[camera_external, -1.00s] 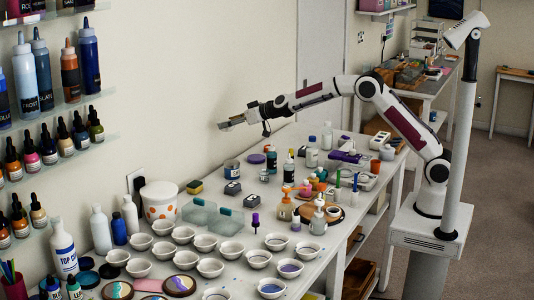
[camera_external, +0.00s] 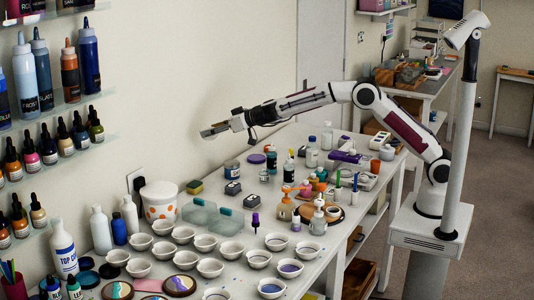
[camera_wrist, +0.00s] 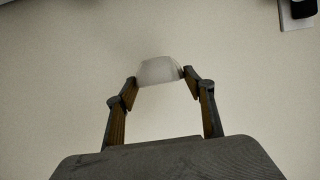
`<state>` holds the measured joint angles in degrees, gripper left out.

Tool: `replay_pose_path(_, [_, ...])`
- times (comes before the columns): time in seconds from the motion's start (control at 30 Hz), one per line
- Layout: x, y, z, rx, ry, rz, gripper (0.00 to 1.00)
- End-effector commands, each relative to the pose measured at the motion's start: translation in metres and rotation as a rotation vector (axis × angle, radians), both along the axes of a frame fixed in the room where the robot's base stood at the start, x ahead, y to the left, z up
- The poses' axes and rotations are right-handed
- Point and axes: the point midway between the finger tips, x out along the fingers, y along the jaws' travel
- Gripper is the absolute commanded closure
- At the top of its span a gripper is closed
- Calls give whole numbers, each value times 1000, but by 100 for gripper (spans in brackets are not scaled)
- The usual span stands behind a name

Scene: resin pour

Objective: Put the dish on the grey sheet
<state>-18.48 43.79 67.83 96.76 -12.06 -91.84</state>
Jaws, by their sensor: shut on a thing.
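My gripper (camera_external: 207,132) is raised above the back of the table, near the wall. In the wrist view my gripper (camera_wrist: 160,80) is shut on a pale, slightly translucent dish (camera_wrist: 160,70), seen from the side between the fingertips. The held dish is too small to make out clearly in the external view. Several white dishes (camera_external: 205,243) stand on the table at the front left, some with coloured contents. I cannot pick out the grey sheet with certainty in either view.
Clear boxes with teal parts (camera_external: 200,214), an orange-spotted white tub (camera_external: 159,203) and white bottles (camera_external: 101,229) stand below and left of the gripper. Bottles and tools crowd the middle table. Shelves of paint bottles (camera_external: 62,146) hang at the left.

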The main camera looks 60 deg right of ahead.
Motion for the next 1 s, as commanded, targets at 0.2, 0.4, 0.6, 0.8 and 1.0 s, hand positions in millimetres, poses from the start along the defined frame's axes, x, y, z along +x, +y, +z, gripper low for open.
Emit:
replay_pose_path(0.2, [-19,74,2,0,0,28,69])
replay_pose_path(0.4, [-43,137,3,0,-1,49,69])
replay_pose_path(0.6, [-72,196,-1,-1,0,69,69])
replay_pose_path(0.8, [-108,253,-7,-1,0,88,69])
replay_pose_path(1.0, [-149,307,-15,-2,0,110,69])
